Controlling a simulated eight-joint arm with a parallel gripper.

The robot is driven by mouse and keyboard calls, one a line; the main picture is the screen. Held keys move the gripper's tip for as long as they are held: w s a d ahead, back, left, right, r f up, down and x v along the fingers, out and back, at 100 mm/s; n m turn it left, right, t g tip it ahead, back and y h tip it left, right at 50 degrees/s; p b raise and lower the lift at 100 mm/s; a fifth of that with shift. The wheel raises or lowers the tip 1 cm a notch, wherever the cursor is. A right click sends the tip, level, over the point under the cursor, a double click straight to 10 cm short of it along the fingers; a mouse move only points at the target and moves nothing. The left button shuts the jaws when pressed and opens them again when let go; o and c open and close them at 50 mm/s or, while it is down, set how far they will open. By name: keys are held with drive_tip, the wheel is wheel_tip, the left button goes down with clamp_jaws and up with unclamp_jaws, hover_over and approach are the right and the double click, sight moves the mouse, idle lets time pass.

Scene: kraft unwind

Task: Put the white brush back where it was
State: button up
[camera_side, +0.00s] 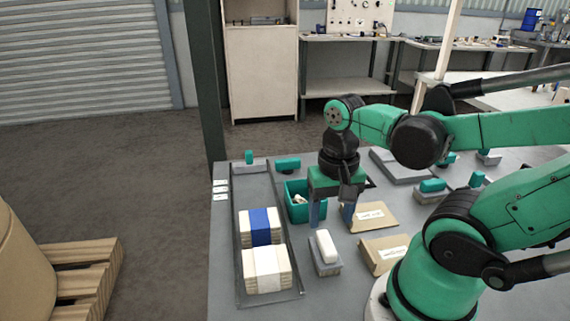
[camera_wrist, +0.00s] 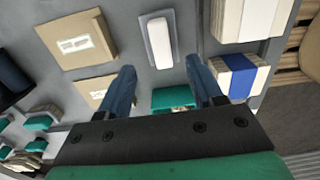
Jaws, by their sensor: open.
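The white brush (camera_side: 326,244), a rounded white oblong, sits on a small grey block (camera_side: 325,267) beside the stacks of bundles. It also shows in the wrist view (camera_wrist: 159,40), lying lengthwise on the grey block (camera_wrist: 147,47). My gripper (camera_side: 331,212) points down, open and empty, its two blue fingers apart. It is above the table, on the far side of the brush. In the wrist view the gripper (camera_wrist: 161,66) has its fingers on either side of the brush's line, and the brush lies beyond the fingertips. Nothing is between the fingers.
A teal bin (camera_side: 292,211) with small items inside stands behind the gripper. A shallow grey tray (camera_side: 243,200) at left holds paper bundles with a blue band (camera_side: 261,226) and a white band (camera_side: 267,270). Two labelled brown packets (camera_side: 362,224) (camera_side: 376,262) lie at right.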

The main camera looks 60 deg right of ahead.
sight(328, 241)
wheel_tip(328, 241, up, 6)
drive_tip(key=w+a+f+n+t, duration=0.1)
drive_tip(key=w+a+n+t, duration=0.2)
drive_tip(key=w+n+t, duration=0.4)
drive_tip(key=shift+w+a+f+n, duration=0.2)
drive_tip(key=shift+w+a+n, duration=0.2)
drive_tip(key=shift+w+n, duration=0.6)
